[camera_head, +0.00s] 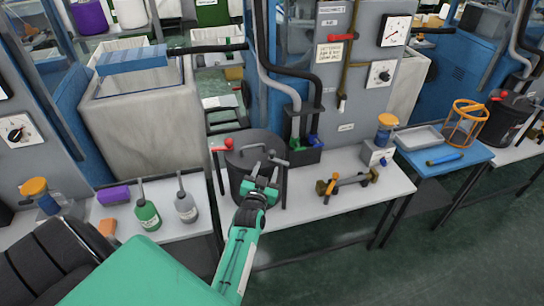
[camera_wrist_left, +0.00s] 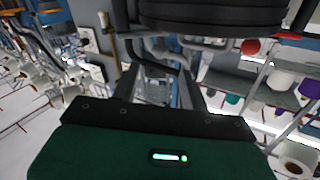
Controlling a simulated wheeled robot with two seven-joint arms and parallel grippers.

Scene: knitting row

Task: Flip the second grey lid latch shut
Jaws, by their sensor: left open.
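A dark round pot (camera_head: 236,182) with a dark lid (camera_head: 252,141) stands on the white bench. A red knob (camera_head: 228,143) on an arm is at the lid's left side. A grey latch (camera_head: 282,162) seems to be at the lid's front right, partly hidden by my gripper, so I cannot tell its position. My green left gripper (camera_head: 266,166) is open and empty at the front of the pot, by the lid's edge. In the left wrist view, the open fingers (camera_wrist_left: 160,88) have nothing between them; the dark ridged pot rim (camera_wrist_left: 215,18) is above, with a red knob (camera_wrist_left: 250,47) beside it.
A black holder (camera_head: 303,153) with green and blue handles stands behind the pot. A brass valve piece (camera_head: 345,183) lies to the right. Grey and green bottles (camera_head: 187,205) (camera_head: 147,214) stand to the left. A grey panel with gauges rises behind the bench.

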